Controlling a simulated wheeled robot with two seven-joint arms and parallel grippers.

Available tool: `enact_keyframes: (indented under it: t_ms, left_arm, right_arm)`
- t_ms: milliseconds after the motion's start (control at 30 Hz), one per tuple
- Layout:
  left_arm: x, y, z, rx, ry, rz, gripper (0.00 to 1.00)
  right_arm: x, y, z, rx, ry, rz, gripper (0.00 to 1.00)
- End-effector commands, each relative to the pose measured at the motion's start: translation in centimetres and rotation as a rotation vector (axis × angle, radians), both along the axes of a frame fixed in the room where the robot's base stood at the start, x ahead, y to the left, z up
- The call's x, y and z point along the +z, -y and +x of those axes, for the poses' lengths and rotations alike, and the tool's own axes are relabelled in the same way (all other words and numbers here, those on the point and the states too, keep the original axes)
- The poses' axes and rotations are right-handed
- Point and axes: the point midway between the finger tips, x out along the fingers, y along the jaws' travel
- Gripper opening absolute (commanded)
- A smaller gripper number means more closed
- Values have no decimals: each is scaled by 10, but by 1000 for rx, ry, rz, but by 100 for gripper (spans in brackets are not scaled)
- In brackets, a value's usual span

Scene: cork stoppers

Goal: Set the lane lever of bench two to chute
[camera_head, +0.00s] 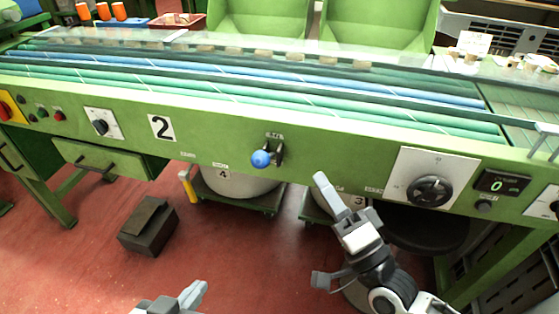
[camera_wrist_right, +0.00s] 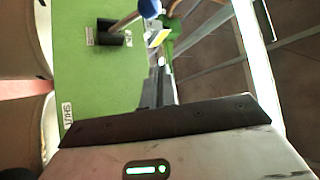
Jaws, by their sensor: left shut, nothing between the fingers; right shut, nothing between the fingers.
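The blue knob also shows at the top of the right wrist view (camera_wrist_right: 150,8). My right gripper (camera_head: 322,180) is shut and empty, right of and below the knob, apart from it. My left gripper (camera_head: 200,290) is shut and empty at the bottom edge, well below the panel.
A dark rotary knob (camera_head: 429,191) and a small display (camera_head: 502,183) are on the panel at right. A smaller dial (camera_head: 100,125) is at left. Drums on wheeled bases (camera_head: 235,186) stand under the bench. A dark box (camera_head: 149,224) lies on the red floor, with clear floor around it.

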Motion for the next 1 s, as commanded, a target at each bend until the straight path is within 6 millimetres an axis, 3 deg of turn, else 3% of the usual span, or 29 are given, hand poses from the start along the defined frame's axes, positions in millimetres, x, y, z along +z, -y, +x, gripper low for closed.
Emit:
enact_keyframes:
  t_ms: [267, 700, 1000]
  left_arm:
    - [2, 0, 0, 1, 0, 0, 0]
    - [4, -1, -1, 3, -12, 0, 0]
    - [1, -1, 1, 4, -12, 1, 0]
  right_arm:
    - [7, -6, 10, -2, 3, -1, 0]
    - [44, -47, 79, -1, 4, -1, 0]
    - [24, -71, 59, -1, 0, -3, 0]
